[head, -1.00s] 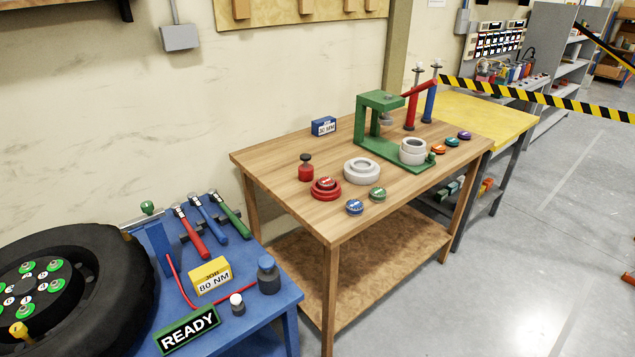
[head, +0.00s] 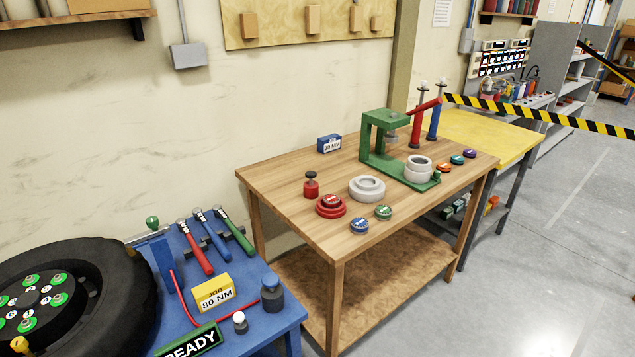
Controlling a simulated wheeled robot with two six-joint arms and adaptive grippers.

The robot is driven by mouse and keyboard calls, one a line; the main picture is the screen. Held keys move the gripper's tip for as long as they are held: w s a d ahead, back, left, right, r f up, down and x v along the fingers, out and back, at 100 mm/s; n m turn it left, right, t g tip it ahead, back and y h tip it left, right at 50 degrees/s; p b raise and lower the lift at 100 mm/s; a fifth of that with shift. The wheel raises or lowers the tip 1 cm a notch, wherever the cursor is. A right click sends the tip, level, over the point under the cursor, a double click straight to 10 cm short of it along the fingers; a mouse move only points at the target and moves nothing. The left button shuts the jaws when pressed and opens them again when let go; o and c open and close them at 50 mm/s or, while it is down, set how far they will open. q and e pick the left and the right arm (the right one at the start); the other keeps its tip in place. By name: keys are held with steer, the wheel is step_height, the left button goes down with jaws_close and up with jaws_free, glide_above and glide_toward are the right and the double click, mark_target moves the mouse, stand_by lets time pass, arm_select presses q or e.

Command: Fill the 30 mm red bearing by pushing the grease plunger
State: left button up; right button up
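A red round piece (head: 331,207) with a smaller labelled red disc on top lies at the near left of the wooden table. I cannot read its size. A small red pot with a dark knob (head: 311,186) stands just behind it and may be the grease plunger. A blue block with a white label (head: 329,143), seemingly "30 MM", stands at the back. A red upright cylinder with a rod (head: 420,112) and a blue one (head: 435,114) stand at the back right. Neither of my grippers is in view.
The wooden table (head: 285,180) also holds a green press (head: 373,139) with pale rings (head: 418,170), another pale ring (head: 367,188) and several coloured discs. A blue bench (head: 262,322) with a wheel (head: 95,290) stands at the left. Grey floor (head: 540,260) is clear at the right.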

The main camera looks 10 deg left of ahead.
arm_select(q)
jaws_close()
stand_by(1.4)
